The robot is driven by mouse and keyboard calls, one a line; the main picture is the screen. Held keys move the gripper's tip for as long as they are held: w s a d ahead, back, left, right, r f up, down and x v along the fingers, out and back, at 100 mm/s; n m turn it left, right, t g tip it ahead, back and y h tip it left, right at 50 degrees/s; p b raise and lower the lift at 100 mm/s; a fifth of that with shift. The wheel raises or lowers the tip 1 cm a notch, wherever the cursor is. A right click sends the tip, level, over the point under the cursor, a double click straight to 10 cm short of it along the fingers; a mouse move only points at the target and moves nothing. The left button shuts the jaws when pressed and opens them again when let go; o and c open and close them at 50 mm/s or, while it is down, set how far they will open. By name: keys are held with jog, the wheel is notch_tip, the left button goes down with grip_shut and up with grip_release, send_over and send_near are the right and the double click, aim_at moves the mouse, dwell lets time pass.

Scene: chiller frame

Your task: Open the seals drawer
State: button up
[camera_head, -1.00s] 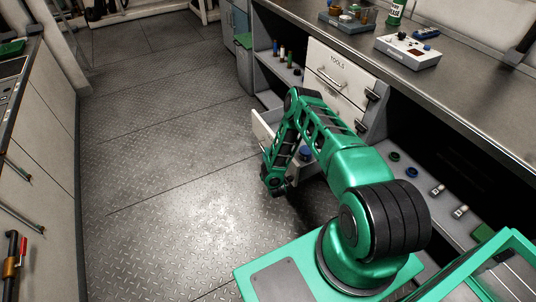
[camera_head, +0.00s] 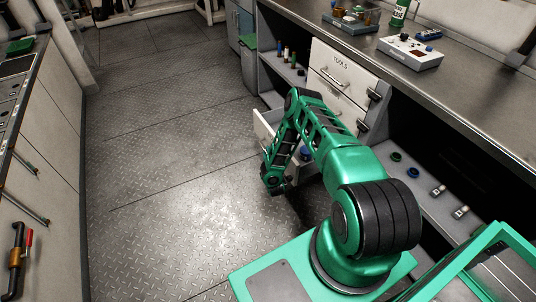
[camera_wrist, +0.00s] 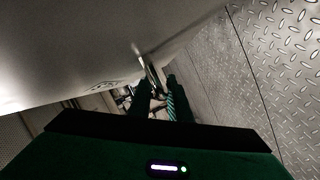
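A white drawer (camera_head: 264,124) low in the bench cabinet stands partly pulled out in the head view, mostly hidden behind my arm. Whether it is the seals drawer cannot be read there. In the wrist view, a pale drawer front (camera_wrist: 75,50) fills the upper left, with a small unreadable dark label (camera_wrist: 101,86) and a metal bar handle (camera_wrist: 151,72). My gripper (camera_wrist: 159,88) is at this handle, its two dark green fingers apart with the handle's end between them. Contact with the handle cannot be told.
The closed TOOLS drawer (camera_head: 336,75) is above, beneath the bench top (camera_head: 455,85). Open shelves (camera_head: 285,75) with small bottles are to the left; a lower shelf (camera_head: 425,185) with small parts is to the right. The metal floor (camera_head: 170,170) to the left is clear.

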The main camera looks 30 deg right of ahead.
jog(key=shift+s, duration=0.1)
jog(key=v, duration=1)
jog(key=shift+s, duration=0.25)
jog(key=shift+a, duration=0.1)
